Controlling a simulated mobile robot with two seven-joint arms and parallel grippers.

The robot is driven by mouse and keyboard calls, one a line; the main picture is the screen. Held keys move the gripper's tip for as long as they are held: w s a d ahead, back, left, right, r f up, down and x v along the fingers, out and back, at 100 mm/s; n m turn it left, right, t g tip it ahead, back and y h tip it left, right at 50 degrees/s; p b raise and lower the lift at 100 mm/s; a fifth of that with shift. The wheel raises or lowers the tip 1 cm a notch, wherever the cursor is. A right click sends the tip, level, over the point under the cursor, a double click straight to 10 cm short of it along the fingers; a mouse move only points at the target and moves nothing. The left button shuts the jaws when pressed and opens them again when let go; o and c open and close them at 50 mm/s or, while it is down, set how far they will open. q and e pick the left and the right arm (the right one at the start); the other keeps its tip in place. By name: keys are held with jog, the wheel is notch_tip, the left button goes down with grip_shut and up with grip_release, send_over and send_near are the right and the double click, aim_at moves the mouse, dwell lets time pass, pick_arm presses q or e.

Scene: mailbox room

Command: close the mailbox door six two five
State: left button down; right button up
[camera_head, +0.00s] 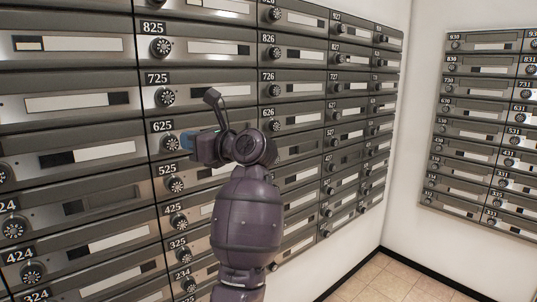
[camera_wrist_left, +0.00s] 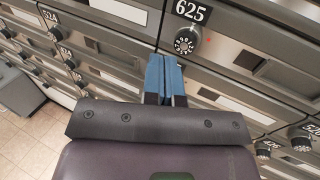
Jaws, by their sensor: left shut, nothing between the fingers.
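The mailbox door 625 (camera_head: 205,122) is in the middle column in the head view, with its number plate and dark round dial (camera_head: 171,143) at its left end. It looks flush, or nearly flush, with its neighbours; a small gap cannot be ruled out. My arm hides part of the door. In the left wrist view the blue fingers (camera_wrist_left: 165,75) point at the panel just below and left of the 625 dial (camera_wrist_left: 187,40). Contact cannot be told.
Rows of similar grey mailboxes with dials surround it, such as 725 (camera_head: 166,97) above and 525 (camera_head: 168,184) below. Another mailbox bank (camera_head: 485,120) hangs on the right wall. Tiled floor (camera_head: 385,280) is clear at the lower right.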

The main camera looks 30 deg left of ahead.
pick_arm(q)
jog(key=w+d+n+g+b, duration=0.1)
jog(key=w+d+g, duration=0.1)
jog(key=d, duration=1.5)
jog(key=shift+w+n+g+b, duration=0.4)
pick_arm(e)
jog(key=f, duration=0.1)
jog(key=s+f, duration=0.1)
jog(key=f, duration=0.1)
jog(key=shift+s+f+g, duration=0.15)
jog(key=shift+s+g, duration=0.15)
jog(key=shift+s, duration=0.1)
